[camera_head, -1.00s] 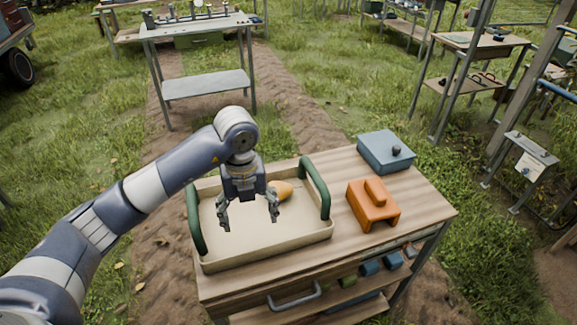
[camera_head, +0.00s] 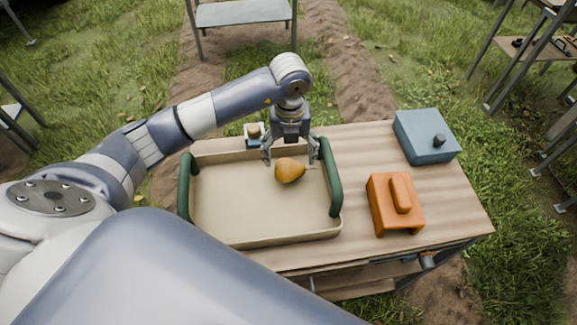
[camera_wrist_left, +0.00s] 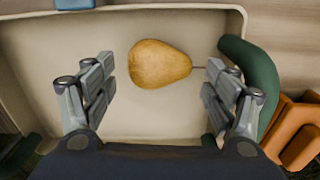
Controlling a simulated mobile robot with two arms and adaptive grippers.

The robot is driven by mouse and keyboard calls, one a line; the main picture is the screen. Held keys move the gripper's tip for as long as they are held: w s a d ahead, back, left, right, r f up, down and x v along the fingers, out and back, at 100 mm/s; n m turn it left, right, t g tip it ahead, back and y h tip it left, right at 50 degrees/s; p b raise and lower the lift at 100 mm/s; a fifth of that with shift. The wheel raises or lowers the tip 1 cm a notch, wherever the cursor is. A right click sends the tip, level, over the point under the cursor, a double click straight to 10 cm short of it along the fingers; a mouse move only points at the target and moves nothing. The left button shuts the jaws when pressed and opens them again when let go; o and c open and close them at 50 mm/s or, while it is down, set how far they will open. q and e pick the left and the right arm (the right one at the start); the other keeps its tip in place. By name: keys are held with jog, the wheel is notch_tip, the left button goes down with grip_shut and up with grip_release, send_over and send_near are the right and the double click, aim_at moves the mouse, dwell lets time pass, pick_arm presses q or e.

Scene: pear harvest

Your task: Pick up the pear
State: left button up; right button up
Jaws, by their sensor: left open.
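The yellow-brown pear (camera_head: 290,170) lies on its side in the back right part of a beige tray (camera_head: 262,240) with green handles. In the left wrist view the pear (camera_wrist_left: 160,64) lies between and a little beyond the fingertips, its stem pointing right. My left gripper (camera_head: 290,157) is open and empty above the tray's back right, by the pear. Its two fingers also show apart in the left wrist view (camera_wrist_left: 158,82), neither visibly gripping the pear. My right gripper is not in view.
The tray's right green handle (camera_head: 331,178) stands close to the gripper. An orange block-like object (camera_head: 392,208) and a blue box (camera_head: 425,137) sit on the wooden table (camera_head: 455,205) to the right. A small blue-based item (camera_head: 252,143) stands behind the tray. The tray's front and left are clear.

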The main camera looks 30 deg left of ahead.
aim_at(290, 160)
pick_arm(q)
jog(key=shift+f, duration=0.8)
notch_tip(290, 160, down, 4)
jog(key=shift+w+r+p, duration=0.1)
jog(key=shift+r+p, duration=0.1)
jog(key=shift+p, duration=0.4)
jog(key=shift+f, duration=0.25)
jog(key=shift+c, duration=0.9)
jog(key=c, duration=0.8)
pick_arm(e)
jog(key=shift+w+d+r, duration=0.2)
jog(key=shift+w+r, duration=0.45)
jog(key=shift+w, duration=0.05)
